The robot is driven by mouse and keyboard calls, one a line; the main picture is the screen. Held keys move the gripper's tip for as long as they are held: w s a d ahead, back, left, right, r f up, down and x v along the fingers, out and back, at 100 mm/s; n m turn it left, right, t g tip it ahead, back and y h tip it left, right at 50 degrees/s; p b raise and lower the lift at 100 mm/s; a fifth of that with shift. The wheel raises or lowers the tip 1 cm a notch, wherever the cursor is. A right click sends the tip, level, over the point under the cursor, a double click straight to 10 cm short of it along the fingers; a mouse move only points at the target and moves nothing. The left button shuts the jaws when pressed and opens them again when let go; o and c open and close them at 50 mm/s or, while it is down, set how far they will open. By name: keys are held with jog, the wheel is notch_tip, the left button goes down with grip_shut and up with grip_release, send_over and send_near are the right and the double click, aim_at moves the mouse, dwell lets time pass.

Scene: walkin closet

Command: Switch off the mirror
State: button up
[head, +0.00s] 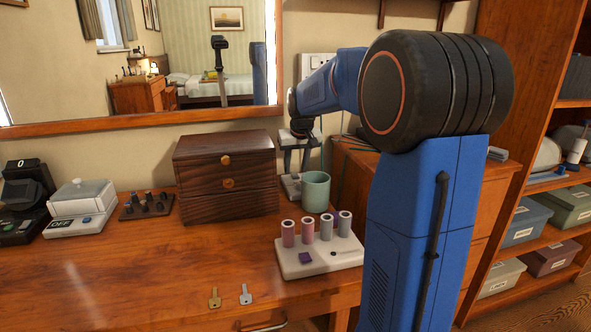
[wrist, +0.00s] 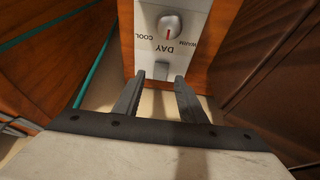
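The mirror (head: 140,124) hangs on the wall at upper left in the head view, in a wooden frame, reflecting a bedroom. A white control plate (head: 291,187) lies at the back of the table, beside the dark chest. In the wrist view this plate (wrist: 192,52) has a round knob (wrist: 169,25) marked WARM and COOL, and a small grey button or switch (wrist: 162,70) by the word DAY. My gripper (head: 296,168) points down over the plate; in the wrist view my gripper (wrist: 159,77) is open, its fingertips on either side of the switch. Contact cannot be told.
A dark two-drawer chest (head: 224,172) stands left of my gripper, and a green cup (head: 315,190) stands in front. A white base with several cylinders (head: 320,258) and two keys (head: 230,296) lie nearer. The table's left front is clear.

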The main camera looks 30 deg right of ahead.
jog(key=shift+w+f, duration=0.25)
jog(key=shift+f, duration=0.4)
jog(key=shift+c, duration=0.4)
